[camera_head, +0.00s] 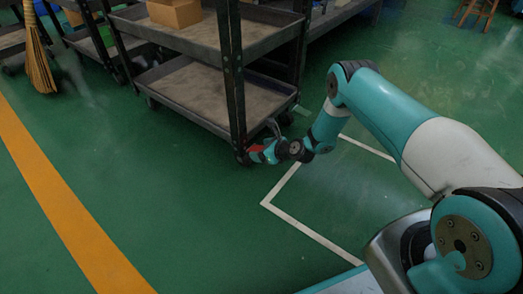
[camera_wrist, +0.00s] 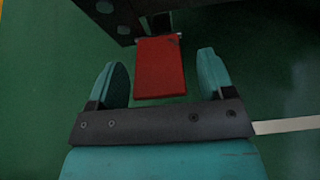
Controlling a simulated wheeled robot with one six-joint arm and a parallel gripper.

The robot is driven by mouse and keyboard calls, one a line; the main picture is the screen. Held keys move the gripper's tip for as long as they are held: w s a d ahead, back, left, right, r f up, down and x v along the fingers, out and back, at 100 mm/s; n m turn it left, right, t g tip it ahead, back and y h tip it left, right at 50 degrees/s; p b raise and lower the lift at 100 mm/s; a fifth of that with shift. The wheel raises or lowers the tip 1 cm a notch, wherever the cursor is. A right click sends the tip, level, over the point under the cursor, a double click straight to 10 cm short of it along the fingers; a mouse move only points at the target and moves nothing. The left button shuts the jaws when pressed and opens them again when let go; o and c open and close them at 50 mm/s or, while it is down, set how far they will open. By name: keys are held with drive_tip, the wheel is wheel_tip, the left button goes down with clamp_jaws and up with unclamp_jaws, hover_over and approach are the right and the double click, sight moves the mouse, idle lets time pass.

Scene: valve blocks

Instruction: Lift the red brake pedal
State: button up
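The red brake pedal (camera_wrist: 160,68) is a flat red plate at the foot of the cart's dark leg. In the wrist view it lies between the two teal fingers of my gripper (camera_wrist: 162,78), with a gap on each side. The fingers are open and do not appear to touch it. In the head view the pedal (camera_head: 256,148) is a small red patch low by the cart's front corner, partly hidden by my gripper (camera_head: 262,153).
The grey two-shelf cart (camera_head: 190,92) stands over the pedal, with a cardboard box (camera_head: 175,12) on its top shelf. A white floor line (camera_head: 285,185) and an orange stripe (camera_head: 60,200) mark the green floor. A broom (camera_head: 38,62) stands at left. The floor in front is clear.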

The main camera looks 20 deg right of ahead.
drive_tip(key=p+v, duration=0.9)
drive_tip(key=v, duration=0.8)
drive_tip(key=shift+s, duration=0.2)
drive_tip(key=shift+r, duration=0.1)
